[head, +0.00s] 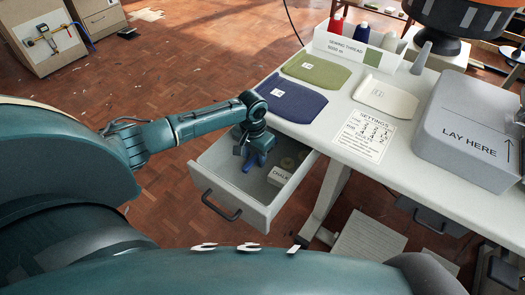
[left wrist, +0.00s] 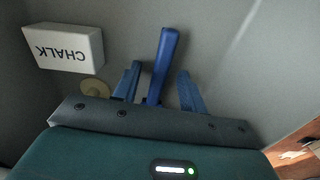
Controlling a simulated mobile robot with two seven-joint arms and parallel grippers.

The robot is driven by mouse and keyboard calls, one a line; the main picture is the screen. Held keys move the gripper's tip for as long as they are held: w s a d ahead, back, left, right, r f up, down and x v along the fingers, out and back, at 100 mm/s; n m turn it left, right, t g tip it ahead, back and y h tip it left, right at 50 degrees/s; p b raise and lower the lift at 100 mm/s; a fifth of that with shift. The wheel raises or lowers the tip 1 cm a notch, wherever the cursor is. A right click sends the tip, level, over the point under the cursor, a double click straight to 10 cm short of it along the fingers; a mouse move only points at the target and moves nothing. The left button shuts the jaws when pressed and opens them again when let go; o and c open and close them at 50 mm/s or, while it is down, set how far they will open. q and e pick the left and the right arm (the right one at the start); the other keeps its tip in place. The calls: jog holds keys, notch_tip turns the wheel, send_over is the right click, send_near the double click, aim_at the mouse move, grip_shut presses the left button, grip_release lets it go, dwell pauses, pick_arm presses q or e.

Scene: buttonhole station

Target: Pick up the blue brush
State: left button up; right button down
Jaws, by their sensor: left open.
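The blue brush (left wrist: 162,65) lies in the open drawer (head: 228,198); its handle shows in the left wrist view between my two blue fingers. In the head view a bit of the brush (head: 248,166) shows below my left gripper (head: 253,158). My left gripper (left wrist: 158,88) is open and reaches down into the drawer, one finger on either side of the brush, with a visible gap on each side. The rest of the brush is hidden behind the gripper body. My right gripper is not in view.
A white chalk box (head: 279,176) and a round tan piece (left wrist: 93,88) lie in the drawer beside the gripper. The drawer walls stand close around it. The table (head: 330,125) above holds cloth pieces, a settings sheet (head: 364,136) and a grey box (head: 470,130).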

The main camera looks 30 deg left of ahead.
pick_arm(q)
jog(key=shift+f, duration=0.15)
grip_shut()
dwell(0.5)
